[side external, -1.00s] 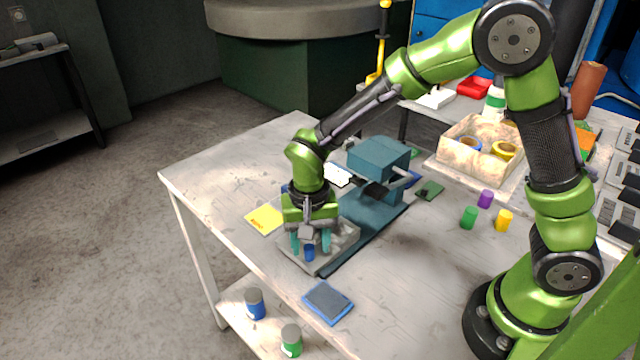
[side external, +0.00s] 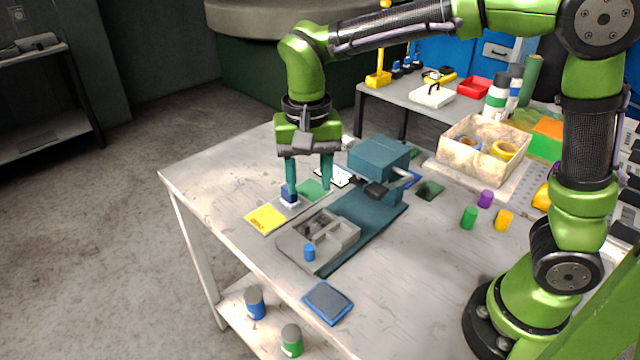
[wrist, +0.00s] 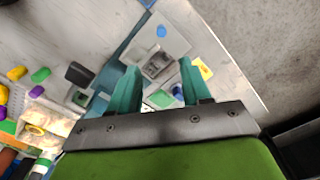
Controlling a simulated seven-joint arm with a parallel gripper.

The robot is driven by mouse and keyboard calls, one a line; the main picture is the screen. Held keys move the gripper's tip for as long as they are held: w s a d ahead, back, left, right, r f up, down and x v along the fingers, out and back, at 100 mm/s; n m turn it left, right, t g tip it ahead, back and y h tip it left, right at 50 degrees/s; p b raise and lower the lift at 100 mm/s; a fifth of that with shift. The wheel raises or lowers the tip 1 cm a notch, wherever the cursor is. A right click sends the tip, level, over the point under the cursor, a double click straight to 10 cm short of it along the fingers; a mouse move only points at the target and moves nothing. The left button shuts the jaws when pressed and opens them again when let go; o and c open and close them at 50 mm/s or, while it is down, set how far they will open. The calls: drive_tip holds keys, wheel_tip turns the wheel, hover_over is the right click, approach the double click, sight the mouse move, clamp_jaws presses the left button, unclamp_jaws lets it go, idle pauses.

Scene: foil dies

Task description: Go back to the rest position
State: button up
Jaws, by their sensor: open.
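My gripper (side external: 308,186) hangs above the table, pointing down, with its two teal fingers apart and nothing held between them. The fingers also show spread in the wrist view (wrist: 154,90). Below and in front of it in the side view is a grey compartment tray (side external: 340,236) with a small blue cylinder (side external: 309,253) at its near edge. The tray also shows in the wrist view (wrist: 178,42). A dark blue block (side external: 289,195) on a pale base appears close to the left fingertip, on the cards behind the tray.
A teal press (side external: 378,158) stands just right of the gripper. Yellow (side external: 265,218) and green (side external: 313,190) cards lie on the table (side external: 210,180). A blue-edged pad (side external: 328,302) lies at the front. Green, purple and yellow cylinders and a tape box (side external: 460,155) are further right.

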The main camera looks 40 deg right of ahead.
drive_tip(key=s+d+r+n+t+y, duration=0.2)
drive_tip(key=s+d+r+n+t, duration=0.1)
drive_tip(key=s+d+t, duration=0.4)
drive_tip(key=s+d+r, duration=0.1)
drive_tip(key=s+d, duration=0.2)
drive_tip(key=s, duration=0.2)
drive_tip(key=shift+s+d, duration=0.3)
drive_tip(key=shift+s, duration=0.05)
